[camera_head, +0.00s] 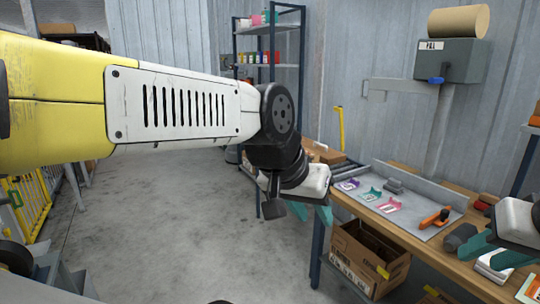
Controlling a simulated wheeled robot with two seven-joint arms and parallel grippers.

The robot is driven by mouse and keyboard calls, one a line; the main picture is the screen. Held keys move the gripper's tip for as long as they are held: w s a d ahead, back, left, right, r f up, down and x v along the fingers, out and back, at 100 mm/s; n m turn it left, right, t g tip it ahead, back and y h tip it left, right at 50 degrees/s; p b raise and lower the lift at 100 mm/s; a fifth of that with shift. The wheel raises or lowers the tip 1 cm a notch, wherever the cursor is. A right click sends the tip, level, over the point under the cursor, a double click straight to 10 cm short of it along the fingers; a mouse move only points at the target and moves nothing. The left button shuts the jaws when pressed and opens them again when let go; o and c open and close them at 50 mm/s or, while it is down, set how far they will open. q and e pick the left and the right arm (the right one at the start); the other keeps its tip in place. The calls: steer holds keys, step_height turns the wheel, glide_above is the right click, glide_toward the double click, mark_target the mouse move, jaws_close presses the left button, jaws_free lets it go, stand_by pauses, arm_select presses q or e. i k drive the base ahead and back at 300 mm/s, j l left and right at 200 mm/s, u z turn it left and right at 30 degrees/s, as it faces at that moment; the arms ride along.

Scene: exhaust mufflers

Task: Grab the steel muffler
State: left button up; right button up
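I cannot make out a steel muffler in the head view. My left arm crosses the picture from the left, and its gripper (322,214) hangs at the left end of the workbench (404,246), pointing down with teal fingers. Whether those fingers are apart cannot be told. My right gripper (496,254) is at the right edge above the bench, with its teal fingers spread apart. I see nothing clearly held in either gripper.
A grey tray (415,228) on the bench holds small coloured pieces and an orange-handled tool (435,218). A dark object (460,236) lies beside it. An open cardboard box (369,256) is below. Shelving (270,32) stands behind. The concrete floor at left centre is clear.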

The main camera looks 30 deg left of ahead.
mark_target(460, 235)
steer(key=i+j+u, duration=0.1)
steer(key=i+j, duration=0.15)
steer(key=j, duration=0.2)
steer(key=i+j+u, duration=0.1)
steer(key=i+j, duration=0.15)
steer(key=j, duration=0.25)
steer(key=i+j, duration=0.3)
steer(key=i+j+u, duration=0.15)
steer(key=j, duration=0.4)
steer(key=i+j, duration=0.35)
steer(key=l+z, duration=0.35)
steer(key=z, duration=0.15)
steer(key=l+z, duration=0.35)
steer(key=z, duration=0.15)
